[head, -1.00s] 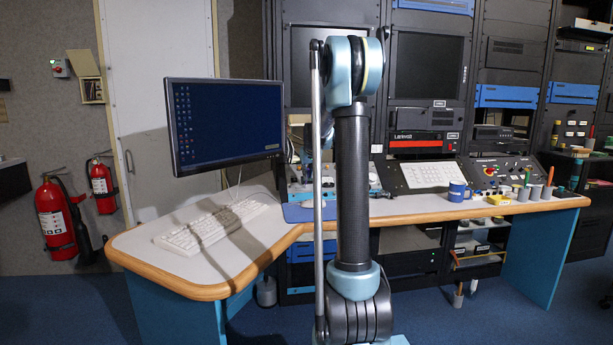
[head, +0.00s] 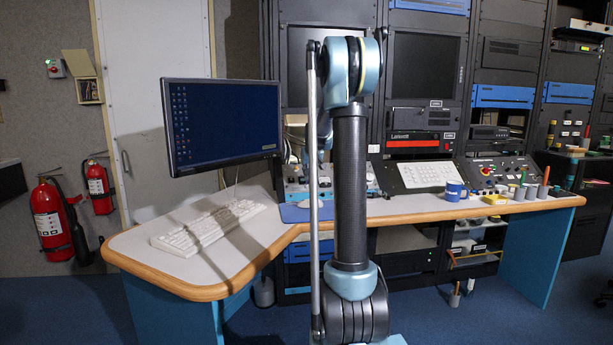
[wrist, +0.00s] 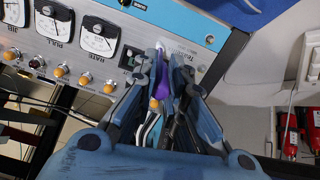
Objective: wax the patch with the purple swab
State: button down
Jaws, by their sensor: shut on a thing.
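My gripper (wrist: 168,62) is shut on the purple swab (wrist: 161,87) in the wrist view. The swab's purple part shows between the fingers, and a pale tip seems to lie just beyond them. I cannot tell whether the swab touches the panel. I cannot make out the patch in either view. In the head view, my own arm hides most of the gripper and the swab.
The desk (head: 245,255) carries a keyboard (head: 207,228), a monitor (head: 222,125), a blue mug (head: 456,191) and several small cups at the right. A blue mat (head: 297,213) lies before the panel. Equipment racks stand behind. Fire extinguishers (head: 50,220) are at the left.

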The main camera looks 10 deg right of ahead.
jog(key=shift+d, duration=0.15)
jog(key=shift+d, duration=0.65)
dwell(0.4)
jog(key=shift+d, duration=0.3)
jog(key=shift+a, duration=0.15)
jog(key=shift+a, duration=0.5)
jog(key=shift+a, duration=0.5)
dwell(0.4)
